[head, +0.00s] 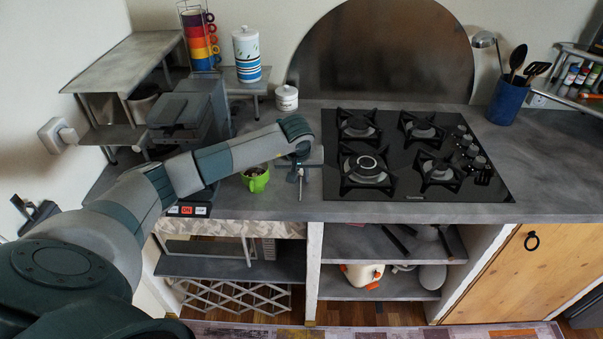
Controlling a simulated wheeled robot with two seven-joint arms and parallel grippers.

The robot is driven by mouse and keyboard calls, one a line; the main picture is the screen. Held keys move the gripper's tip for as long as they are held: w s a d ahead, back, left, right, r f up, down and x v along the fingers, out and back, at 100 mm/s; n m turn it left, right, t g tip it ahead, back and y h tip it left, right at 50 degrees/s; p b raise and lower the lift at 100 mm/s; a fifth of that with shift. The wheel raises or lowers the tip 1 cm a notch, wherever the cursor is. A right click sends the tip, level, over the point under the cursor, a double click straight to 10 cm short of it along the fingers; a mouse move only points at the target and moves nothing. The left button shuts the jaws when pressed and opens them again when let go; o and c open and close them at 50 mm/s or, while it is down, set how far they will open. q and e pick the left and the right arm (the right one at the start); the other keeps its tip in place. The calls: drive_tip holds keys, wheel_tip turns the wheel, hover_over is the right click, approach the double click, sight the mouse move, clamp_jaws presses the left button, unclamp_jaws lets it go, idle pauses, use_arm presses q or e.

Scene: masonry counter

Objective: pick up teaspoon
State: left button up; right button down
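My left arm reaches in from the left over the counter. Its gripper (300,180) points down above the counter, between a green cup (256,180) and the hob. The fingers look small and thin, and I cannot tell whether they are open or shut. A thin upright shape shows at the fingers; I cannot tell whether it is a finger or a teaspoon. No teaspoon can be made out clearly elsewhere. The green cup stands upright on the counter, left of the gripper, with something dark inside. My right gripper is not in view.
A black gas hob (415,195) lies right of the gripper. A small white jar (287,97) and a striped canister (247,55) stand behind. A grey kitchen scale or machine (188,112) stands left. A blue utensil pot (507,100) stands at the back right. The right counter is clear.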

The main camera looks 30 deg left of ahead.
sight(301, 181)
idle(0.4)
use_arm(q)
clamp_jaws()
drive_tip(key=shift+r, duration=0.15)
drive_tip(key=shift+a+r+b, duration=0.1)
drive_tip(key=shift+r+b, duration=0.45)
drive_tip(key=shift+b, duration=0.05)
wheel_tip(301, 181, up, 2)
drive_tip(key=shift+r+b, duration=0.1)
drive_tip(key=shift+b, duration=0.65)
drive_tip(key=w+d+r+b, duration=0.5)
drive_tip(key=w+d+r, duration=0.2)
drive_tip(key=d, duration=0.2)
drive_tip(key=shift+d+r, duration=0.15)
drive_tip(key=shift+r, duration=0.05)
